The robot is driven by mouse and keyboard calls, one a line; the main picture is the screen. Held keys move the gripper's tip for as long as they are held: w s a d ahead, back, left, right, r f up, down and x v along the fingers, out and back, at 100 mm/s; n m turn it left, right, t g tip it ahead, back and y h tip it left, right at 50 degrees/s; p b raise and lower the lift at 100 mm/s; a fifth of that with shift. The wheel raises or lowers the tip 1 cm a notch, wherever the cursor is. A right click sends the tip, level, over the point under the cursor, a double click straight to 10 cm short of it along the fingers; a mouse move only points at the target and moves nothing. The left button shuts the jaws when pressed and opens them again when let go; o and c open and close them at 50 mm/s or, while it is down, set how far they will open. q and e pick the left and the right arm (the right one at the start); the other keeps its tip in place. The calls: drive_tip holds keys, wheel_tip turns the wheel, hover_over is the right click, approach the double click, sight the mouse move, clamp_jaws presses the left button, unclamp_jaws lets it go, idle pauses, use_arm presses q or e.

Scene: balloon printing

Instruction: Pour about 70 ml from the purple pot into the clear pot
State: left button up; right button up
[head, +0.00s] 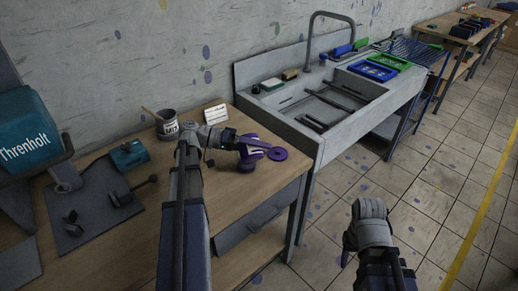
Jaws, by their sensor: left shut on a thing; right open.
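The purple pot (248,150), with a pale label, is near the right end of the wooden bench. My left gripper (250,143) is shut on the purple pot and partly covers it. I cannot tell whether the pot touches the bench. A round purple disc (277,154), like a lid, shows just right of the pot. I cannot make out the clear pot; it may be hidden behind my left gripper or arm. My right gripper (348,248) is open, low over the tiled floor, away from the bench, and partly hidden by its own wrist.
A grey pot marked MIX (167,130) with a stick and a white card (215,114) stand at the bench's back. A teal device (129,154) and a grey mat (100,214) are left. A sink (330,105) adjoins right. The bench front (232,195) is mostly clear.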

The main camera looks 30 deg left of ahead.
idle(0.6)
use_arm(q)
drive_tip(key=shift+r+m+p, duration=0.25)
drive_tip(key=shift+m+p, duration=0.05)
drive_tip(key=shift+p, duration=0.25)
drive_tip(key=shift+y, duration=0.4)
drive_tip(key=shift+f+m, duration=0.25)
drive_tip(key=shift+m, duration=0.15)
